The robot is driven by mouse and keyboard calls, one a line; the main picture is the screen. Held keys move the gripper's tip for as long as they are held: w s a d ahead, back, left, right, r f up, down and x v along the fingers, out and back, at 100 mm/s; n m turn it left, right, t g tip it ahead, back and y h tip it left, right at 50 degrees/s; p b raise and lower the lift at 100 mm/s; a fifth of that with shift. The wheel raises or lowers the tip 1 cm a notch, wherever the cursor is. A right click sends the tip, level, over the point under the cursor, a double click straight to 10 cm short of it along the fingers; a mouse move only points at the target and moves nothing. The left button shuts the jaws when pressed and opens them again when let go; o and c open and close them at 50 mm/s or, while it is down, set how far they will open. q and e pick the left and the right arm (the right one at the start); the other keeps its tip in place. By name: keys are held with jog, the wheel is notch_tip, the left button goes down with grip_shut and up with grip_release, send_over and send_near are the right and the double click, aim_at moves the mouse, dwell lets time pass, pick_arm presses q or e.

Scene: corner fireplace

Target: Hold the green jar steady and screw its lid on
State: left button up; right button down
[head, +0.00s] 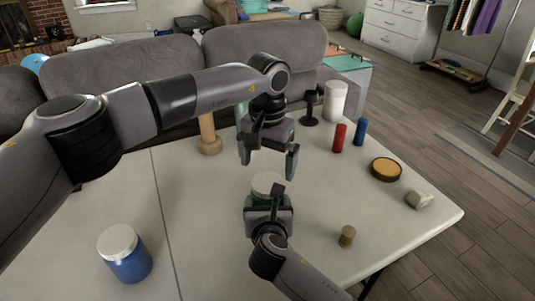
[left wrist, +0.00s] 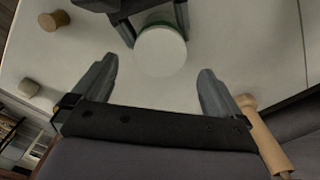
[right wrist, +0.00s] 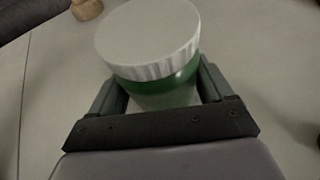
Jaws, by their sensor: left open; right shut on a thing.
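The green jar (right wrist: 172,85) stands on the table with its white ridged lid (right wrist: 148,38) sitting on its mouth. A green band shows just under the lid's rim. My right gripper (head: 265,197) is shut on the jar's sides, below the lid; the head view mostly hides the jar behind it. My left gripper (head: 268,160) is open and empty, pointing down above the lid. In the left wrist view the round lid (left wrist: 160,50) lies between and beyond the two open fingers, apart from them. I cannot tell how tightly the lid is seated.
A blue jar (head: 127,265) with a white lid stands front left on the table. A wooden post (head: 208,136), white cylinder (head: 335,100), red can (head: 340,138), blue can (head: 360,131), round tin (head: 386,169), stone (head: 419,199) and cork (head: 347,237) surround the grippers.

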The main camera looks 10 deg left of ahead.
pick_arm(q)
jog(key=n, duration=0.4)
jog(key=shift+r+n, duration=0.15)
jog(key=shift+n, duration=0.15)
jog(key=n, duration=0.3)
jog(key=shift+r, duration=0.1)
jog(key=n, duration=0.6)
jog(key=shift+r, duration=0.25)
jog(key=n, duration=0.5)
jog(key=shift+d+r, duration=0.1)
jog(key=shift+r, duration=0.05)
jog(key=n, duration=0.3)
jog(key=shift+r, duration=0.1)
jog(key=n, duration=0.6)
jog(key=shift+r+n, duration=0.25)
jog(key=shift+n, duration=0.05)
jog(key=n, duration=0.4)
jog(key=shift+r+n, duration=0.15)
jog(key=shift+n, duration=0.15)
jog(key=n, duration=0.4)
jog(key=shift+r+n, duration=0.15)
jog(key=shift+n, duration=0.25)
jog(key=n, duration=0.4)
jog(key=shift+r+n, duration=0.15)
jog(key=shift+n, duration=0.15)
jog(key=n, duration=0.4)
jog(key=shift+r, duration=0.15)
